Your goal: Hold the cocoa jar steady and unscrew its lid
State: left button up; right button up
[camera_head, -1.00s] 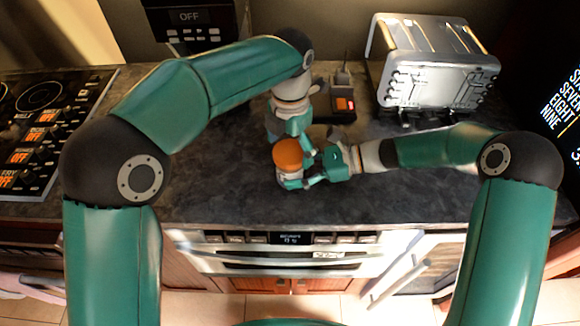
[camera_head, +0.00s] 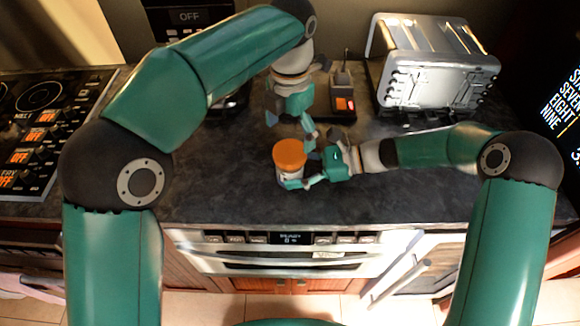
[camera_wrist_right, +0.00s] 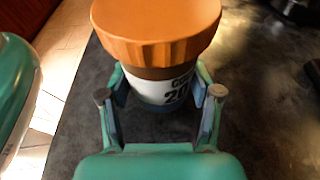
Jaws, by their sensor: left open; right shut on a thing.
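The cocoa jar (camera_head: 290,172) stands upright on the dark counter, with its orange lid (camera_head: 289,153) on top. In the right wrist view the ridged lid (camera_wrist_right: 155,35) covers the top of the jar, whose white label (camera_wrist_right: 165,90) shows dark print. My right gripper (camera_head: 298,183) is shut on the jar's body below the lid, coming from the right; its fingers show on both sides of the jar in the wrist view (camera_wrist_right: 160,95). My left gripper (camera_head: 290,130) is open and empty, pointing down just above and behind the lid, apart from it.
A metal toaster (camera_head: 435,65) stands at the back right. A small dark device with a red-lit panel (camera_head: 343,103) sits behind the jar. A stovetop (camera_head: 40,125) is on the left. The counter's front edge is close before the jar, above an oven (camera_head: 290,255).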

aim_at(290, 151)
pick_arm(q)
jog(key=m, duration=0.4)
jog(key=shift+s+a+r, duration=0.1)
jog(key=shift+a+r, duration=0.05)
jog(key=shift+r, duration=0.1)
jog(key=m, duration=0.3)
jog(key=shift+r, duration=0.35)
jog(key=shift+r+m, duration=0.35)
jog(key=shift+m, duration=0.75)
jog(key=shift+f, duration=3.6)
jog(key=c, duration=1.1)
jog(key=n, duration=0.4)
jog(key=shift+n, duration=0.4)
jog(key=shift+c, duration=0.2)
jog(key=n, duration=0.4)
